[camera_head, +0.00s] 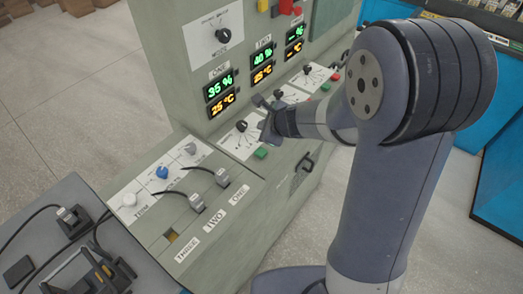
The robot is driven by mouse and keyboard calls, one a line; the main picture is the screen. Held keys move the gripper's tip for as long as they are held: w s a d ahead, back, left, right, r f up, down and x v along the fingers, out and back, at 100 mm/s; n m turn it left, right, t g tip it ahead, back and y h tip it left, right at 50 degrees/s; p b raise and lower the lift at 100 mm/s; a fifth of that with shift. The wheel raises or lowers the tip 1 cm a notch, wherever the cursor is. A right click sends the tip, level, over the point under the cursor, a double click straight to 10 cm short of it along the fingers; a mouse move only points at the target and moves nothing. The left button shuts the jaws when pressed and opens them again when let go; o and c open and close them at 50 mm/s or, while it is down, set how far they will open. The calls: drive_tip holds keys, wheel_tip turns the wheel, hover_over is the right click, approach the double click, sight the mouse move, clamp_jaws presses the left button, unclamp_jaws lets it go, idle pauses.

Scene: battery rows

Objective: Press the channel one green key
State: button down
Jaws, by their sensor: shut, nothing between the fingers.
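A charger cabinet (175,70) has a display column labelled ONE, reading 35 % (219,86) and 25 °C (222,103). Below it, on the sloping desk, is a white panel with a black knob (240,126). A green key (261,153) sits at the near right edge of this panel, clear of my arm in the picture. My gripper (266,119) is shut and empty, over the right part of this panel. It shows above the green key in the picture, apart from it; its height over the desk is hard to tell. It hides part of the panel.
Plugs (196,202) with cables sit in sockets labelled ONE and TWO, near a blue knob (162,172). A grey surface (60,190) with cables is at lower left. Floor (70,100) is open at left.

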sight(263, 154)
drive_tip(key=shift+f+b, duration=4.15)
drive_tip(key=shift+f, duration=0.3)
drive_tip(key=shift+f, duration=0.1)
drive_tip(key=shift+f+b, duration=0.25)
drive_tip(key=shift+b, duration=0.2)
drive_tip(key=shift+f+b, duration=0.45)
drive_tip(key=shift+b, duration=0.05)
drive_tip(key=shift+r+p, duration=0.8)
drive_tip(key=shift+r, duration=0.05)
wheel_tip(263, 154, up, 5)
drive_tip(key=p, duration=0.4)
drive_tip(key=shift+r+p, duration=0.1)
drive_tip(key=shift+p, duration=0.25)
